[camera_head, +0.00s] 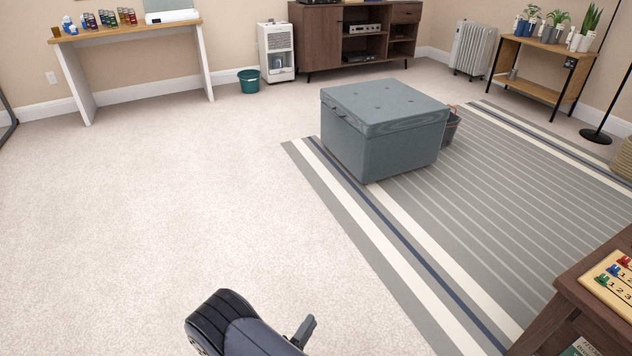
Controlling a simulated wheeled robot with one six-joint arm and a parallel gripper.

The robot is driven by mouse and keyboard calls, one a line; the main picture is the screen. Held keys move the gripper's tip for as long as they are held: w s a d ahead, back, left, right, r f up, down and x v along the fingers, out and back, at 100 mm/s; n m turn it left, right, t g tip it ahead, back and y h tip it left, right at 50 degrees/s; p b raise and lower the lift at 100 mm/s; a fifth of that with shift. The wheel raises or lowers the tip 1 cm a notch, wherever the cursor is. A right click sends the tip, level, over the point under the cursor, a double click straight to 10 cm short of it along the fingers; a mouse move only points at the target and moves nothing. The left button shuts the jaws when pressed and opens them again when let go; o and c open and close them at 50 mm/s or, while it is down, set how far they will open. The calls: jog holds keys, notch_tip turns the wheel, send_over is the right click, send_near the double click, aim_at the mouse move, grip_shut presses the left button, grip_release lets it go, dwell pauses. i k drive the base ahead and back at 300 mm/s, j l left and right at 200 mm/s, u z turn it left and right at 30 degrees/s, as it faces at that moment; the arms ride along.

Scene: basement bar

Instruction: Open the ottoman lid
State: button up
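The ottoman (365,150) is a blue-grey box standing partly on the striped rug, right of centre. Its tufted lid (385,100) lies flat and closed on the box. Dark parts of my arm show at the bottom of the picture, left of centre, with a small dark piece (303,331) that may be part of my gripper. They are well apart from the ottoman, with open carpet between. I cannot make out a pair of fingertips.
The carpet left of the ottoman is clear. A dark basket (451,128) stands close behind the ottoman's right side. A brown table (590,295) with a number toy is at the lower right. A teal bin (249,82) and furniture line the back wall.

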aim_at(377, 108)
jog(key=i, duration=1.8)
jog(key=i+j+z, duration=0.1)
jog(key=i, duration=1.65)
jog(key=i+j+z, duration=0.1)
jog(key=i+z, duration=0.15)
jog(key=i, duration=0.05)
